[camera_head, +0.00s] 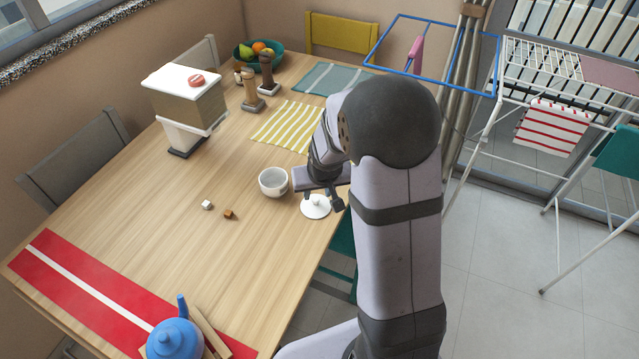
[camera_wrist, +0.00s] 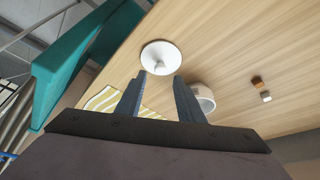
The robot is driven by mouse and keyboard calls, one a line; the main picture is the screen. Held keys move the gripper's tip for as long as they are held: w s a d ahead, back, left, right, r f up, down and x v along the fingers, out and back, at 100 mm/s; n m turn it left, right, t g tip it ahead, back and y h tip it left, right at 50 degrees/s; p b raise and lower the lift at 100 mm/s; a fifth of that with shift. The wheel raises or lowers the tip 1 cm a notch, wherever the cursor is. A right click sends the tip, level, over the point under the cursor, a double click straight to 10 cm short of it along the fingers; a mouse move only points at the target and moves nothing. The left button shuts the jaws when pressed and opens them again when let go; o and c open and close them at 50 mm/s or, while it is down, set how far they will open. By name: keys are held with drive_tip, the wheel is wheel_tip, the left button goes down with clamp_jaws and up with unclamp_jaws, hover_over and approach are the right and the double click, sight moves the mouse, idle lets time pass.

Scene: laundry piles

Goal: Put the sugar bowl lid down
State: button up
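The sugar bowl lid (camera_head: 315,208) is a white disc with a small knob on top. It appears to lie knob up on the wooden table, close to its right edge. The lid also shows in the wrist view (camera_wrist: 160,56), just beyond my fingertips. My gripper (camera_head: 327,196) is over the lid's far side; in the wrist view its two fingers (camera_wrist: 159,76) are apart with nothing held between them. The white sugar bowl (camera_head: 273,182) stands uncovered to the left of the lid. In the wrist view the bowl (camera_wrist: 204,98) is partly hidden by a finger.
A white sugar cube (camera_head: 207,205) and a brown cube (camera_head: 229,214) lie left of the bowl. A yellow striped mat (camera_head: 287,125) lies behind it. The table's middle is mostly clear.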

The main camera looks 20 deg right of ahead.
drive_tip(key=v, duration=0.6)
drive_tip(key=s+a+n+g, duration=0.1)
drive_tip(key=s+a+g, duration=0.1)
drive_tip(key=s, duration=0.8)
drive_tip(key=s+a+f+g, duration=0.1)
drive_tip(key=s+a+g, duration=0.1)
drive_tip(key=s, duration=0.8)
drive_tip(key=shift+a+f+n+g+y, duration=0.3)
drive_tip(key=shift+a+n+y, duration=0.1)
drive_tip(key=shift+a, duration=0.35)
wheel_tip(320, 180, up, 4)
drive_tip(key=p, duration=0.3)
drive_tip(key=shift+w+p, duration=0.1)
drive_tip(key=shift+p, duration=0.3)
